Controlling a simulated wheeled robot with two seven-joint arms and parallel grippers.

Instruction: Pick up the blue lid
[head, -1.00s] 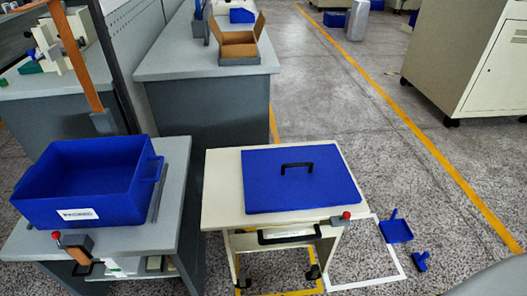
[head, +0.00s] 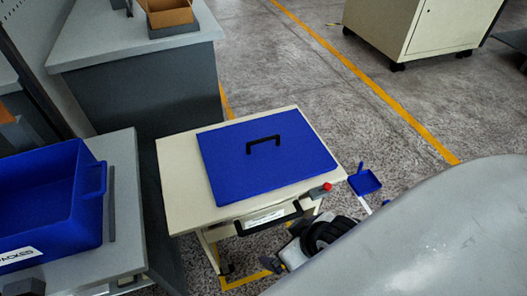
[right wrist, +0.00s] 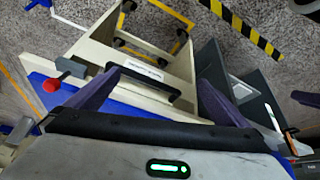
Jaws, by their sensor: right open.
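The blue lid (head: 265,170) lies flat on the cream cart top (head: 180,190) in the head view. A black bar handle (head: 263,141) stands up from its middle. My right gripper (head: 284,262) is low in the head view, in front of the cart's right front corner and apart from the lid. In the right wrist view its two fingers (right wrist: 160,80) are spread with nothing held between them. Part of the lid (right wrist: 45,95) shows behind them there; its handle is hidden. My left gripper is not in view.
A deep blue box (head: 85,212) sits on a grey bench at left. The cart has a black front handle (head: 270,221) and a red knob (head: 328,186). A blue dustpan (head: 364,181) lies on the floor at right. Open floor stretches behind the cart.

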